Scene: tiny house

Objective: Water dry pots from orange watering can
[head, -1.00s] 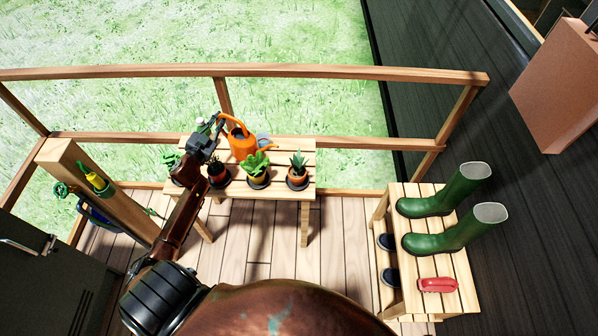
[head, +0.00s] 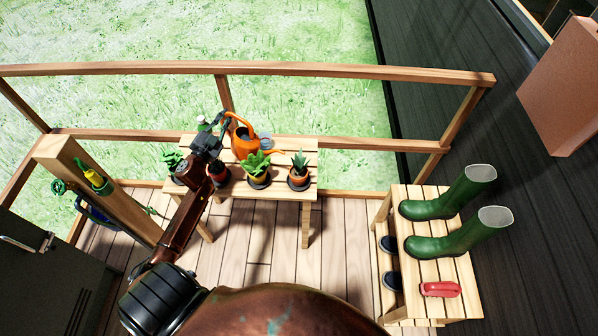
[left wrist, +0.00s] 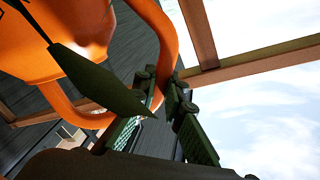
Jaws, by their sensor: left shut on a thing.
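The orange watering can (head: 245,144) is at the back of the slatted wooden table, upright or nearly so; I cannot tell whether its base touches the table. My left gripper (head: 223,126) is shut on its looped handle, and the left wrist view shows the dark fingers (left wrist: 160,92) around the orange handle (left wrist: 165,45). Another pot (head: 219,174) is partly hidden by my left wrist. Soil dryness cannot be told. My right gripper is out of view.
The wooden table (head: 301,147) stands against the railing (head: 330,142). A grey item (head: 265,143) lies beside the can. A post (head: 108,195) stands at left. A shoe rack (head: 440,270) with green boots (head: 460,232) and a red brush (head: 440,289) stands at right.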

